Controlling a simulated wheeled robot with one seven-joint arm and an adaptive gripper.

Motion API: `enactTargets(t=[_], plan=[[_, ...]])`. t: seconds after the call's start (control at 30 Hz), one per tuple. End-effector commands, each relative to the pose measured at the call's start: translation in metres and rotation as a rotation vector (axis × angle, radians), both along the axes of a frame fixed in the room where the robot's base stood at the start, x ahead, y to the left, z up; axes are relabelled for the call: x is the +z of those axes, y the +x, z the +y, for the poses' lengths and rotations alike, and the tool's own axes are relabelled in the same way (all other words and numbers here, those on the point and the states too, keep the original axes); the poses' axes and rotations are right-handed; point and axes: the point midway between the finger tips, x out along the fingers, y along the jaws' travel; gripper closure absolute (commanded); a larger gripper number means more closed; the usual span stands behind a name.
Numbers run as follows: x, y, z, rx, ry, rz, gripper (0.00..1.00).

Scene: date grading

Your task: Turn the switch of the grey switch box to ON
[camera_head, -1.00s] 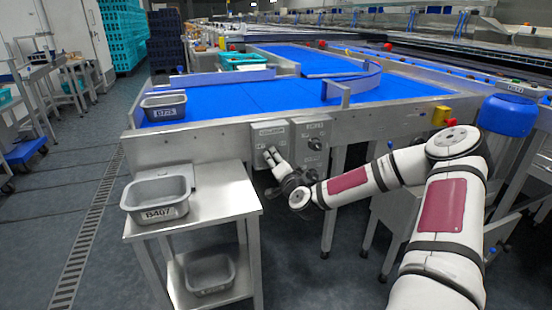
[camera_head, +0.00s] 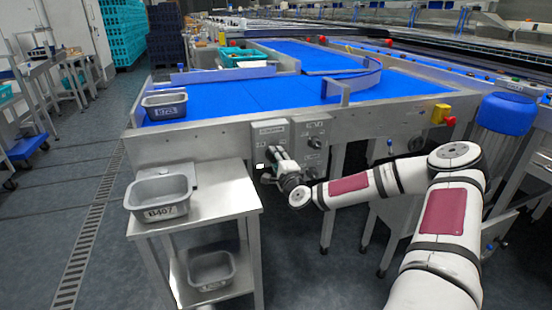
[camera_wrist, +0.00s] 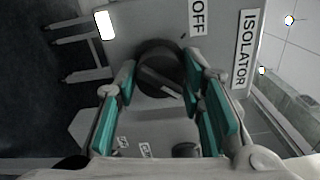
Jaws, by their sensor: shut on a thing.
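The grey switch box (camera_head: 270,131) is fixed to the front side of the conveyor frame. In the wrist view its face (camera_wrist: 150,18) carries the labels "OFF" and "ISOLATOR". Its round black switch (camera_wrist: 158,62) has a raised bar lying at a slant. My gripper (camera_wrist: 163,82), with teal finger pads, is closed around the switch, a pad on each side. In the head view my gripper (camera_head: 277,158) is at the lower part of the box and hides the switch. Whether the switch points to ON cannot be read.
A second grey box (camera_head: 315,130) with a dark knob sits just to the right. A steel side table (camera_head: 215,207) holding a grey bin (camera_head: 160,184) stands at the left. A red button on a yellow box (camera_head: 440,114) is farther right. A bright white patch (camera_head: 260,166) shows beside my gripper.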

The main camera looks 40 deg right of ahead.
Motion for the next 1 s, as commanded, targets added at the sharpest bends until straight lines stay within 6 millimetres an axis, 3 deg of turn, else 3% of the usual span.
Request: enactTargets(t=[0.67,0.7,0.77,1.0], plan=[[-0.0008,-0.0003,-0.0007,-0.002,0.064,-0.017,0.92],[-0.0008,-0.0003,-0.0007,-0.002,0.064,-0.017,0.60],[-0.0008,-0.0003,-0.0007,-0.002,0.064,-0.017,0.46],[-0.0005,-0.0001,-0.0003,-0.001,0.063,-0.017,0.44]])
